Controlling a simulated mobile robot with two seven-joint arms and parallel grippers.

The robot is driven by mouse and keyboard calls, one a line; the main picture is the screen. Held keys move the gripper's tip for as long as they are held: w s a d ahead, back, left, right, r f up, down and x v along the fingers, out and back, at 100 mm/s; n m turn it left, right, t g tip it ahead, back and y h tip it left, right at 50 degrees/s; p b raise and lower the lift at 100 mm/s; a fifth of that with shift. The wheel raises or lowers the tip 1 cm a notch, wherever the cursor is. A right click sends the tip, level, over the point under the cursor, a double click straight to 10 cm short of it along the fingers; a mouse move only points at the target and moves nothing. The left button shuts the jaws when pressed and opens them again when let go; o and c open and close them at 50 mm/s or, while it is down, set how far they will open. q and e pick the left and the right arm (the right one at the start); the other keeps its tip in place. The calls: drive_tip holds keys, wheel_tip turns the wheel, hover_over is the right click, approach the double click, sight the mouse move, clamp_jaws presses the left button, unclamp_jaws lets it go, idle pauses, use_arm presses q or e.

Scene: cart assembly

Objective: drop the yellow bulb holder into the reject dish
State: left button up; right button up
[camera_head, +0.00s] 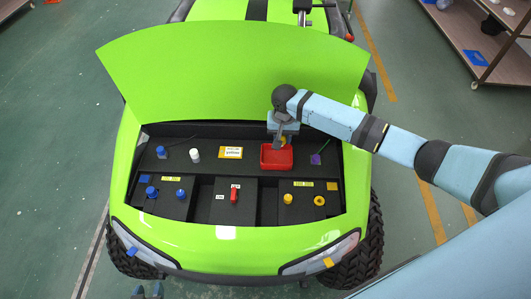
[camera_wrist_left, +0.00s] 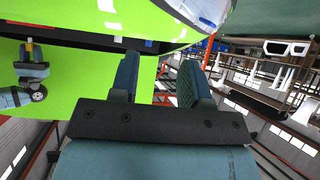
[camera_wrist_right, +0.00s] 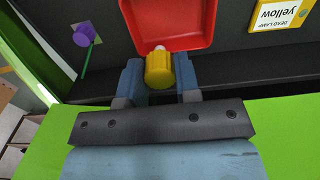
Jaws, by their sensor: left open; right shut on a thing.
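My right gripper (camera_head: 283,136) is shut on the yellow bulb holder (camera_wrist_right: 159,71), which has a small white tip. In the right wrist view the holder sits between the two fingers (camera_wrist_right: 159,82), its tip overlapping the edge of the red dish (camera_wrist_right: 182,25). In the head view the red dish (camera_head: 276,166) stands on the dark tray under the raised hood, and a little yellow of the holder shows by its back edge. The height of the holder above the dish is hard to tell. My left gripper (camera_head: 147,291) is open and empty, low in front of the car.
A yellow "dead lamp yellow" card (camera_head: 231,152) lies left of the dish, a purple piece (camera_head: 316,159) right of it. Blue knobs (camera_head: 151,192), a red switch (camera_head: 234,194) and a yellow knob (camera_head: 288,198) sit on front panels. The green hood (camera_head: 235,70) rises behind.

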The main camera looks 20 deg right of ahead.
sight(282, 148)
drive_tip(key=shift+s+d+f+b, duration=0.15)
drive_tip(key=shift+f+b, duration=0.2)
drive_tip(key=shift+f, duration=0.3)
wheel_tip(282, 148, down, 4)
drive_tip(key=b, duration=0.3)
drive_tip(key=shift+f+b, duration=0.15)
drive_tip(key=shift+b, duration=0.15)
drive_tip(key=shift+f, duration=0.15)
drive_tip(key=o, duration=1.1)
drive_tip(key=shift+c, duration=0.2)
use_arm(q)
drive_tip(key=f, duration=0.3)
drive_tip(key=shift+d+f+m, duration=0.1)
drive_tip(key=shift+d+m, duration=0.2)
